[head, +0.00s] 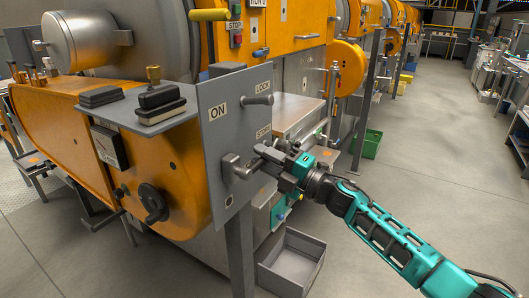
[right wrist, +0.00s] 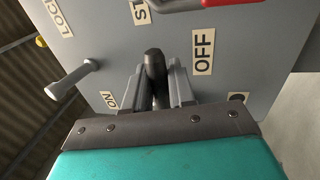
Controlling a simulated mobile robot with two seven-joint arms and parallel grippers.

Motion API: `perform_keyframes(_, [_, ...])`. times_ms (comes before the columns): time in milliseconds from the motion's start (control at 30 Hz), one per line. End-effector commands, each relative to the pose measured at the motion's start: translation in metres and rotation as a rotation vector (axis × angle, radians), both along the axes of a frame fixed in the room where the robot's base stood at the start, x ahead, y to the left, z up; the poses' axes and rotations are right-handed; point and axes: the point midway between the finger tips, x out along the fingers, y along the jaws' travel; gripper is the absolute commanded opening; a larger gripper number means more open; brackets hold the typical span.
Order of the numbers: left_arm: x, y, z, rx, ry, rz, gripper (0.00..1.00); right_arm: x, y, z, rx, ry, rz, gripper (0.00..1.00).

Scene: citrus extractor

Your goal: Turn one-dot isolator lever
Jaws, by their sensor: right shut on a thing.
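The grey control panel (head: 222,140) stands upright at the front of the orange machine, with labels ON, LOCK and one partly hidden starting "ST". A metal lever (head: 234,166) sticks out of its lower part. My right gripper (head: 264,163) is at this lever, its jaws closed around the handle. In the right wrist view, the lever's dark rounded handle (right wrist: 155,64) stands between the two fingers of the gripper (right wrist: 154,84). An OFF label is to its right, and a single black dot (right wrist: 237,98) shows lower right, partly hidden. My left gripper is not in view.
A second lever (head: 258,99) sticks out higher on the panel; it also shows in the right wrist view (right wrist: 72,80). A red handle (right wrist: 205,3) is at that view's top edge. A grey bin (head: 291,263) sits on the floor below. The right-hand aisle floor is clear.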

Motion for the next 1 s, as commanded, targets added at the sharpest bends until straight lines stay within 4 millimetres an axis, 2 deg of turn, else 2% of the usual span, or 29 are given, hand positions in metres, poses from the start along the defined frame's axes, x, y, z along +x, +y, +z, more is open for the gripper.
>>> perform_keyframes(567, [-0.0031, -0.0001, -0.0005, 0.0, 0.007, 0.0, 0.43, 0.0, -0.0003, -0.0039, 0.021, 0.033, -0.001, 0.0])
perform_keyframes(600, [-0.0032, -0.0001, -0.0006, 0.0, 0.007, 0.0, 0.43, 0.0, -0.0003, -0.004, 0.021, 0.033, -0.001, 0.25])
perform_keyframes(800, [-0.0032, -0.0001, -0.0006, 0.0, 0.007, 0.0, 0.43, -0.0001, -0.0002, -0.0036, 0.021, 0.03, -0.001, 0.42])
perform_keyframes(1000, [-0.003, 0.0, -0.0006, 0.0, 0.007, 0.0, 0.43, -0.0002, -0.0004, -0.003, 0.02, 0.029, 0.0, 0.42])
